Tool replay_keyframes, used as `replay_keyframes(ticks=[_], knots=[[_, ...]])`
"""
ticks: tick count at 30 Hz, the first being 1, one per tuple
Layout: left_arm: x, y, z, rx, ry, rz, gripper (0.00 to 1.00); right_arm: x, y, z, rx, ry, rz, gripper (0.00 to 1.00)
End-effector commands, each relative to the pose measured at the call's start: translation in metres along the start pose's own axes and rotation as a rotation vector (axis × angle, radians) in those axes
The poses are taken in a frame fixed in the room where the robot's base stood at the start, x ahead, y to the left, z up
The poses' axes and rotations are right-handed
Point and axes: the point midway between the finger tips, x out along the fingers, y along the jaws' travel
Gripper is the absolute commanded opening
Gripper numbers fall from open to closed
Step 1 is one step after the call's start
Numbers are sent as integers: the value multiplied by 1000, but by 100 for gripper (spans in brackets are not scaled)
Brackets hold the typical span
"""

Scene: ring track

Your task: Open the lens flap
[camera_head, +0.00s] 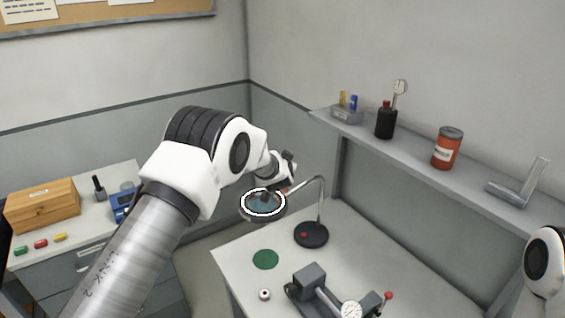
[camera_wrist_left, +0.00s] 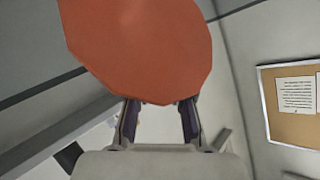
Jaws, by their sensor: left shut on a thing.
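The magnifier (camera_head: 248,213) is on a bent metal arm with a round dark base (camera_head: 311,235) on the bench. Its bluish round lens with a white ring faces up in the head view. My left gripper (camera_head: 278,184) is at the lens's far right edge, mostly hidden behind my wrist. In the left wrist view, a flat orange-red disc, which looks like the lens flap (camera_wrist_left: 140,42), covers the tips of my left gripper (camera_wrist_left: 160,104). The gripper is shut on it. My right gripper is out of view.
The bench (camera_head: 240,250) holds a green disc (camera_head: 265,259), a small metal ring (camera_head: 265,294) and a gauge fixture (camera_head: 350,309). A wall shelf (camera_head: 410,153) with an orange can (camera_head: 447,148) is behind. A wooden box (camera_head: 42,205) stands on the left cabinet.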

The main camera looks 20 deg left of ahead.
Motion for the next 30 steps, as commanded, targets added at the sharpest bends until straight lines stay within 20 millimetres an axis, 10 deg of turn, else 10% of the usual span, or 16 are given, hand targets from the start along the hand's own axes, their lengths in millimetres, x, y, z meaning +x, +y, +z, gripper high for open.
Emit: replay_keyframes(ticks=[3,4,6,30], knots=[[1,12,18,7,-32,22,0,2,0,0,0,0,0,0],[1,12,18,7,-32,22,31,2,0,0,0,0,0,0],[1,12,18,6,-33,22,49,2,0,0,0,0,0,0],[-8,9,9,5,-27,18,49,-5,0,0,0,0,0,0]])
